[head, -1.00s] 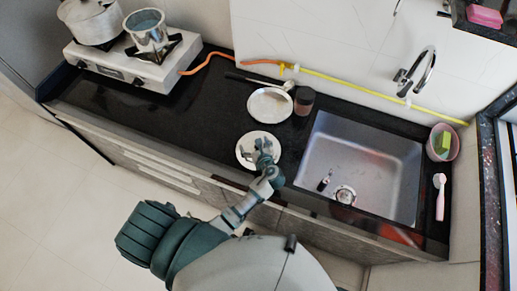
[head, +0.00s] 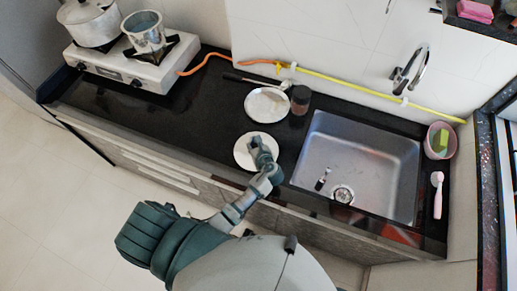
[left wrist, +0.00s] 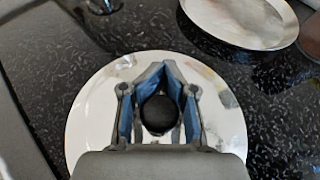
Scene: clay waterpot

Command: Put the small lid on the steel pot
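The small lid (head: 243,157) is a pale, shiny disc lying on the dark counter, left of the sink. My left gripper (head: 257,142) is over it from the front. In the left wrist view the lid (left wrist: 88,120) lies below my left gripper (left wrist: 168,66), with its black knob (left wrist: 160,114) between the blue-padded fingers. The fingertips come together just beyond the knob and appear shut around it. The steel pot (head: 145,42) stands uncovered on the stove at the back left, away from the gripper. My right gripper is not in view.
A second disc (head: 262,104) and a dark jar (head: 301,99) lie behind the lid. The white stove (head: 120,74) also holds a larger lidded pot (head: 92,28). The sink (head: 375,150) is at right. The counter between lid and stove is clear.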

